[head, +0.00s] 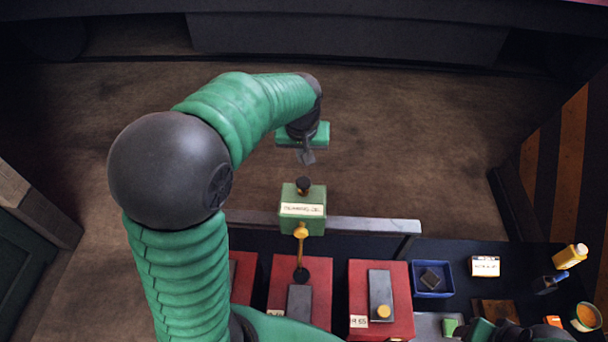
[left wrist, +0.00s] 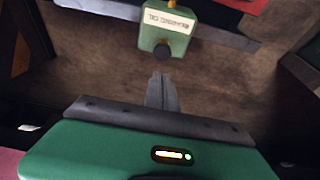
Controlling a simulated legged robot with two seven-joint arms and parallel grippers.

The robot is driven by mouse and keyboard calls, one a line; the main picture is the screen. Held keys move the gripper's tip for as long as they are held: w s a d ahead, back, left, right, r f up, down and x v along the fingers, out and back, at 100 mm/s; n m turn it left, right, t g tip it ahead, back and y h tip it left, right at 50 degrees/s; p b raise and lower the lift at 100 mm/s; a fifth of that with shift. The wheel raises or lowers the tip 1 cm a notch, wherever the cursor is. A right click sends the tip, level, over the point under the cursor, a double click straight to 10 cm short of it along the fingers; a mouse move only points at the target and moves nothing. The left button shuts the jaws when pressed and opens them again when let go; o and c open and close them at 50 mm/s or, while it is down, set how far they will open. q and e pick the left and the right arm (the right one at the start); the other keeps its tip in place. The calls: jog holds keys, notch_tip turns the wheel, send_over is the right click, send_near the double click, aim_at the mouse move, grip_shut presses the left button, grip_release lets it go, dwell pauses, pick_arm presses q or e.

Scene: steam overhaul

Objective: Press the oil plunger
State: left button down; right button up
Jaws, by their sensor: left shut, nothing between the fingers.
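A green box (head: 302,222) with a white label, which seems to read bearing oil, stands at the far edge of the bench. A black round knob (head: 303,184), the plunger, sits on it. In the left wrist view the box (left wrist: 167,28) and knob (left wrist: 162,51) show at the top centre. My left gripper (head: 307,157) is shut and empty, just beyond the knob in the head view and apart from it. Its fingertips (left wrist: 161,76) lie just below the knob in the left wrist view. Part of my right arm shows at the bottom right; its fingers cannot be made out.
A yellow spout runs from the box toward red blocks (head: 386,274) with grey tops. A blue tray (head: 432,279), a white labelled box (head: 485,266) and a yellow bottle (head: 571,255) stand to the right. Brown floor lies open beyond the bench.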

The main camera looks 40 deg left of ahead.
aim_at(304, 185)
pick_arm(q)
jog(key=p+x, duration=0.1)
jog(key=x, duration=0.3)
jog(key=p+x, duration=0.1)
jog(key=x, duration=0.2)
jog(key=p+x, duration=0.1)
jog(key=x, duration=0.3)
jog(key=shift+s+d+f, duration=0.25)
jog(key=shift+s+f, duration=0.1)
jog(key=shift+f, duration=0.2)
notch_tip(304, 185, down, 3)
jog(key=shift+s+f+b, duration=0.1)
jog(key=shift+s+b, duration=0.05)
jog(key=shift+b, duration=0.95)
jog(key=shift+s+d+r, duration=0.2)
jog(key=shift+r, duration=0.05)
